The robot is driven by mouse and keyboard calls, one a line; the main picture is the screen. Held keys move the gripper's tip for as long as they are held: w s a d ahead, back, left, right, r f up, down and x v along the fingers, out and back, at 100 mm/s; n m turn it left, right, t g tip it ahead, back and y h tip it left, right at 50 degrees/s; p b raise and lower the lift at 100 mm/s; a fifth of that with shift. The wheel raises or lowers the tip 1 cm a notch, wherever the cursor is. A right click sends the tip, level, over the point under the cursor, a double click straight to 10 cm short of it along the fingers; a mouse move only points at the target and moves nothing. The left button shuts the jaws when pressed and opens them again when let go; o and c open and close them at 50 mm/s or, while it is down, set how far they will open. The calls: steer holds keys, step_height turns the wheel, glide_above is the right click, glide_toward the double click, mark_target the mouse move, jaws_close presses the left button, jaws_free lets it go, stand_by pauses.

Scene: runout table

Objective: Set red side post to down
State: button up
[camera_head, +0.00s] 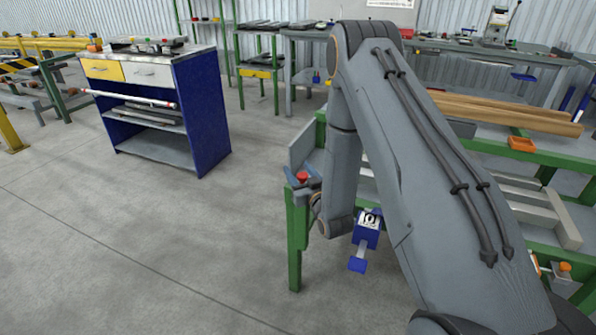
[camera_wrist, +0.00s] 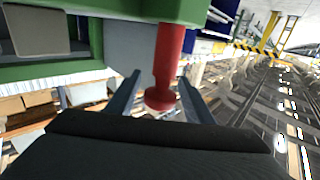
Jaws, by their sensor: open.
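The red side post (camera_head: 302,176) shows in the head view as a small red top at the near left corner of the green-framed runout table (camera_head: 294,245). In the wrist view the red post (camera_wrist: 169,50) is a cylinder with a wider rounded end, standing out beside the green frame (camera_wrist: 50,72). My gripper (camera_head: 303,182) is at that corner. In the wrist view its open fingers (camera_wrist: 160,80) lie on either side of the post, with gaps visible. Whether the post is up or down I cannot tell.
A blue device with a dial (camera_head: 366,230) hangs at the table's near side, close to my arm. A blue cabinet (camera_head: 204,110) stands at the left. The floor between is clear.

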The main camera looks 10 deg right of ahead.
mark_target(303, 176)
steer(key=s, duration=0.5)
steer(key=s+d, duration=0.1)
steer(key=s, duration=0.1)
steer(key=shift+s+d, duration=0.1)
steer(key=shift+s, duration=0.1)
steer(key=shift+w+r+g+h, duration=0.3)
steer(key=shift+w+r+g, duration=0.2)
steer(key=shift+g, duration=0.4)
steer(key=shift+r+g, duration=0.2)
steer(key=shift+g, duration=0.3)
steer(key=shift+s+d+r+g+h+p, duration=0.1)
steer(key=shift+s+r+g+h+p, duration=0.3)
steer(key=shift+g, duration=0.5)
steer(key=s+r+g+p, duration=0.1)
steer(key=s+r+g, duration=0.3)
steer(key=s, duration=0.6)
steer(key=s+r+m+g+h, duration=0.1)
steer(key=s+r+g, duration=0.3)
steer(key=s, duration=0.7)
steer(key=s+a+r+g+p, duration=0.1)
steer(key=s+r+g, duration=0.3)
steer(key=s, duration=0.6)
steer(key=shift+s+m+g+p, duration=0.3)
steer(key=shift+s+m+g, duration=0.1)
steer(key=shift+g, duration=0.2)
